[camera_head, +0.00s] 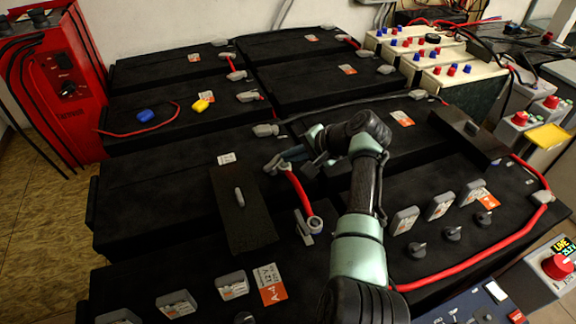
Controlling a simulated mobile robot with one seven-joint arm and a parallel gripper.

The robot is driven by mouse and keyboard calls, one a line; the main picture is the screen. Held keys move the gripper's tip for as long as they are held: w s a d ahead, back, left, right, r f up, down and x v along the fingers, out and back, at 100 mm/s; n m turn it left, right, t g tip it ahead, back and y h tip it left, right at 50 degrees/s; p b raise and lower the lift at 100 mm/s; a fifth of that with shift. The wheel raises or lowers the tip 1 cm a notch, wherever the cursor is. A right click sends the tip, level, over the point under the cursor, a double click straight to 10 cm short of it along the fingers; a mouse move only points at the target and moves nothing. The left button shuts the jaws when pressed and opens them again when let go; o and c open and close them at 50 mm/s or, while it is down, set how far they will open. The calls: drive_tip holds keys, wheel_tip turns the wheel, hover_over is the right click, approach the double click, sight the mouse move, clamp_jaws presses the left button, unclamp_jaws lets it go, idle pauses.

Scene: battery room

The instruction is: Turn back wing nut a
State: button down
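My gripper (290,160) is at the middle of the picture, low over the black batteries, pointing left. Its fingertips are at or very close to a small grey terminal fitting (270,167) at the upper end of a short red strap. I cannot tell whether they touch it, or whether the fingers are open or shut. The short red strap (299,190) runs down to a grey ring lug (314,224), beside a grey fitting (303,238). No wing nut bears a readable "a", so I cannot tell which part is wing nut a.
A dark plate with a grey handle (241,215) lies left of the strap. Dark knobs (417,249) and grey blocks (405,220) stand right of my arm. A long red cable (480,262) crosses the right side. A red charger (62,85) stands far left.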

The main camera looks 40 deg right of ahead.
drive_tip(key=shift+w+d+b, duration=0.2)
drive_tip(key=shift+w+b, duration=0.15)
drive_tip(key=shift+w, duration=0.2)
drive_tip(key=shift+w+d+b, duration=0.15)
drive_tip(key=shift+w+b, duration=0.15)
drive_tip(key=shift+w, duration=0.2)
